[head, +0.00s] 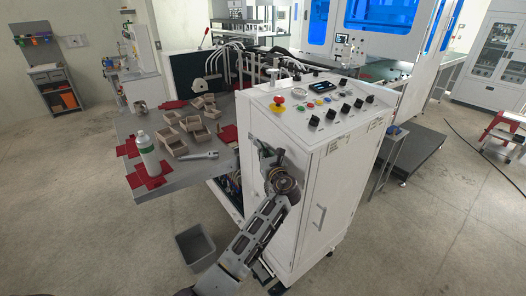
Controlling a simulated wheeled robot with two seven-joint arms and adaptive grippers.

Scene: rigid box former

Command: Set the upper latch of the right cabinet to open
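The right-hand white cabinet (335,180) stands in the middle, with a door facing me and a sloped control panel on top. A vertical door handle (320,218) shows on its front. I cannot make out the upper latch; it may be too small or hidden behind my gripper. My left gripper (262,150) is in front of the cabinet's upper left edge, below the control panel. My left arm reaches up to it from the bottom. The fingers are too small and overlapped to tell whether they are open or shut, or whether they touch the cabinet. My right gripper is not in view.
The control panel (312,98) carries a red emergency button (278,100) and several black knobs. A grey bin (195,247) stands on the floor.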

